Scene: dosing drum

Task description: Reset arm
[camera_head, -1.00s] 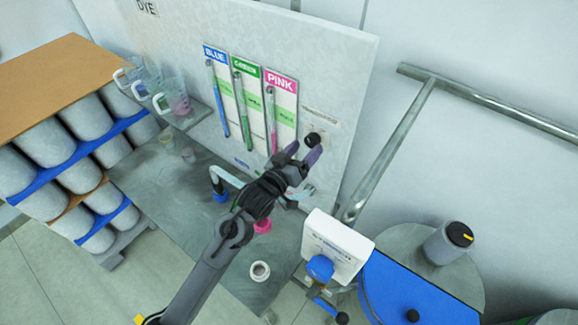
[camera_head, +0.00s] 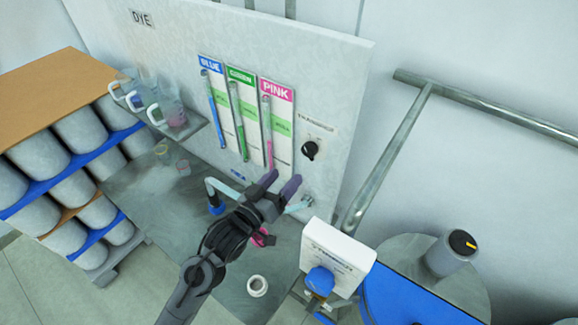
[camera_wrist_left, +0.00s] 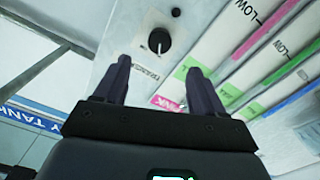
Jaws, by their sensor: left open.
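My left gripper (camera_head: 279,187) is open and empty in the head view, in front of the lower part of the dye panel (camera_head: 345,75), below a black rotary knob (camera_head: 310,149). In the left wrist view its two fingers (camera_wrist_left: 160,88) stand apart with nothing between them, and the knob (camera_wrist_left: 159,40) shows beyond them. The knob has a light mark on its face and sits apart from the fingers. My right gripper is not in view.
Blue, green and pink gauge tubes (camera_head: 240,122) line the panel. Measuring jugs (camera_head: 168,113) stand on a shelf at the left. A white box with a blue knob (camera_head: 338,256) stands at the right. A white ring (camera_head: 257,286) lies on the grey bench (camera_head: 150,205).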

